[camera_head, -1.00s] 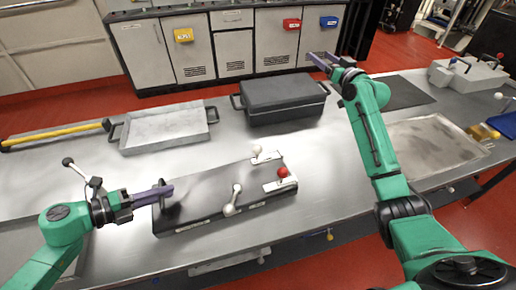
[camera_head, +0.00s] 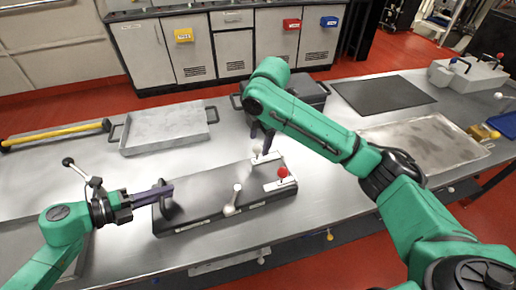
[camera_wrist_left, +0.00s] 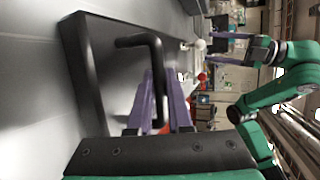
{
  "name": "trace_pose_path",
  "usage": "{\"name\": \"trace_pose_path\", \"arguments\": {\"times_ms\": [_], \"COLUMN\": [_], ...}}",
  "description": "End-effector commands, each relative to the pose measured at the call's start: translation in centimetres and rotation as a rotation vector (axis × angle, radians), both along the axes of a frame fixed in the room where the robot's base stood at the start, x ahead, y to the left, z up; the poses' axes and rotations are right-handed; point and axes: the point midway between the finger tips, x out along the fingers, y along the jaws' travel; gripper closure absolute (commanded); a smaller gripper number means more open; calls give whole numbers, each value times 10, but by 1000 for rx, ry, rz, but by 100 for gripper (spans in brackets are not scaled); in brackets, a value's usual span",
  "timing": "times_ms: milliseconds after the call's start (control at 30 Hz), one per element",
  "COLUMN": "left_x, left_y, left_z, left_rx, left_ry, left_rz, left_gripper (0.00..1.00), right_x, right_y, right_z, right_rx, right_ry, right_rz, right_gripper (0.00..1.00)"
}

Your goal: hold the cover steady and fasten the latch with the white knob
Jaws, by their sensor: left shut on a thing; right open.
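The dark cover (camera_head: 200,198) lies flat on the steel table. My left gripper (camera_head: 166,189) is shut on the black handle at its left end; the handle (camera_wrist_left: 148,42) and purple fingers also show in the left wrist view. The latch with the white knob (camera_head: 257,150) is at the cover's far right corner. My right gripper (camera_head: 262,140) is open, pointing down just above and around that knob; contact cannot be told. The right forearm hides part of the gripper.
A latch with a red knob (camera_head: 283,172) sits at the cover's right end, and a pale-handled latch (camera_head: 232,200) on its front edge. A grey tray (camera_head: 165,130) and a black case (camera_head: 305,92) stand behind. A flat metal tray (camera_head: 425,143) lies to the right.

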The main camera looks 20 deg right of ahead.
Motion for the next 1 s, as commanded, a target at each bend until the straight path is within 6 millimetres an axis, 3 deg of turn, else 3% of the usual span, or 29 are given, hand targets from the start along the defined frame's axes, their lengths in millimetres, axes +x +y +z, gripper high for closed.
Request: {"name": "trace_pose_path", "arguments": {"times_ms": [33, 200, 500, 667, 700, 1000], "left_x": [-4, -4, -4, -4, -4, -4], "left_y": [0, 0, 0, 0, 0, 0], "left_z": [-10, -10, -10, -10, -10, -10], "left_rx": [13, 13, 13, 13, 13, 13], "left_ry": [14, 14, 14, 14, 14, 15], "left_rz": [-5, -5, -5, -5, -4, -3], "left_gripper": [100, 100, 100, 100, 100, 100], "right_x": [2, 8, 9, 9, 9, 9], "right_y": [0, 2, 2, 2, 2, 2], "right_z": [-14, -40, -46, -45, -45, -45], "right_rx": [-1, 1, 2, 2, 2, 3], "right_ry": [4, 0, -2, -2, -2, 0], "right_rz": [-1, -2, -2, -2, -2, -2], "right_gripper": [31, 31, 31, 93, 100, 100]}}
